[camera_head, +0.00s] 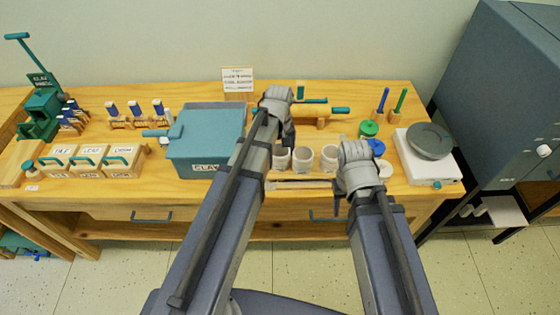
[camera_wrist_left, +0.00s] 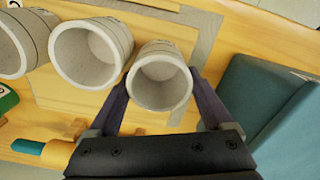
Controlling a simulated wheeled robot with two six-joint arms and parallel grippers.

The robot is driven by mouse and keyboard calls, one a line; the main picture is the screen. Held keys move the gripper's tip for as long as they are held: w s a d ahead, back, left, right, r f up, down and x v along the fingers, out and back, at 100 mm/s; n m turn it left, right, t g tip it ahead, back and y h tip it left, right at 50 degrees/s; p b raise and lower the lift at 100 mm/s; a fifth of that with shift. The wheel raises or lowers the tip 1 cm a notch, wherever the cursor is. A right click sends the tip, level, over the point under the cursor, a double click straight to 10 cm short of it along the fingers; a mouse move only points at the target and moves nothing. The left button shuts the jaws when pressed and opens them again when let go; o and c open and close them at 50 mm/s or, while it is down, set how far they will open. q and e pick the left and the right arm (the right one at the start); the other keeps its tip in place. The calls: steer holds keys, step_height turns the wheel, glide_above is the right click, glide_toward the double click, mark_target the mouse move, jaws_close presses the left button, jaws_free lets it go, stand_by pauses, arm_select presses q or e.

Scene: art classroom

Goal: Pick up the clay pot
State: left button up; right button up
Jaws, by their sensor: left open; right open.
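Three pale grey clay pots stand in a row on the wooden table: a left one (camera_head: 281,160), a middle one (camera_head: 303,160) and a right one (camera_head: 329,158). My left gripper (camera_head: 288,138) is open over the left pot. In the left wrist view, my left gripper (camera_wrist_left: 160,92) has one finger on each side of the nearest pot (camera_wrist_left: 161,82), whose open mouth faces the camera. I cannot tell whether the fingers touch it. My right gripper (camera_head: 340,192) is open near the table's front edge; its fingertips are partly hidden by the arm.
A teal clay bin (camera_head: 205,145) stands close left of the pots. A rolling pin (camera_head: 320,111) lies behind them. Right are a green jar (camera_head: 369,129) and a white pottery wheel (camera_head: 428,165). Stamps and labelled wooden boxes (camera_head: 90,160) fill the left side.

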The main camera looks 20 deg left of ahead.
arm_select(q)
steer(key=c, duration=1.1)
steer(key=shift+c, duration=0.2)
step_height(320, 180, up, 10)
steer(key=p, duration=1)
